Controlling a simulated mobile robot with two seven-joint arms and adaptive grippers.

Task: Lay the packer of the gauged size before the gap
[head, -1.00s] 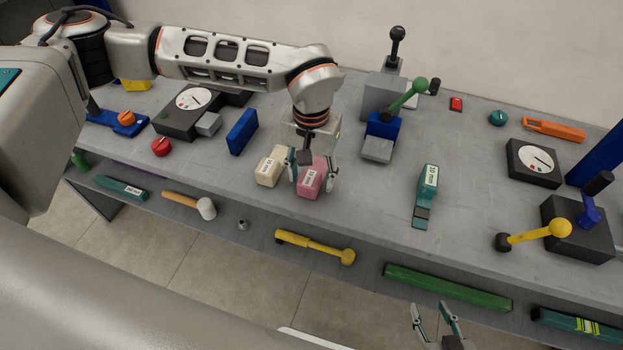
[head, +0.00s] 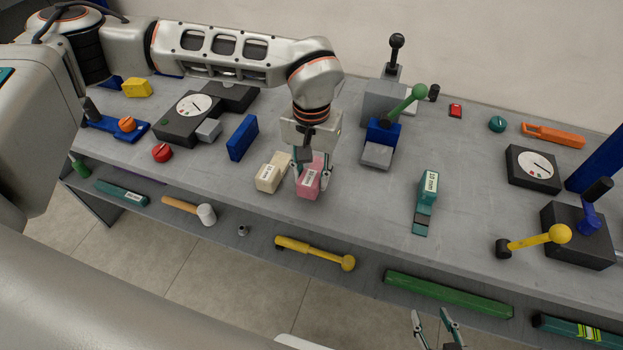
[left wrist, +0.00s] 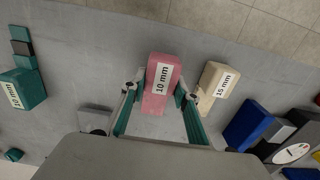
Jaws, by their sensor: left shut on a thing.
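The pink packer (head: 308,182) stands on the bench, and its label reads 10 mm in the left wrist view (left wrist: 161,86). My left gripper (head: 312,180) is shut on it from above, one finger on each side; I cannot tell any lift. The cream packer (head: 270,174), labelled 15 mm in the left wrist view (left wrist: 217,85), stands just left of it in the head view. A teal packer (head: 428,186) with a white label lies further right. My right gripper (head: 432,316) is open and empty at the bottom edge. I cannot make out which gap is meant.
A black dial gauge (head: 180,128) with a grey block and an upright blue block (head: 242,137) stand to the left. A lever clamp (head: 383,130) is behind, another dial gauge (head: 533,172) at right. The bench front between the packers is clear. A lower shelf holds tools.

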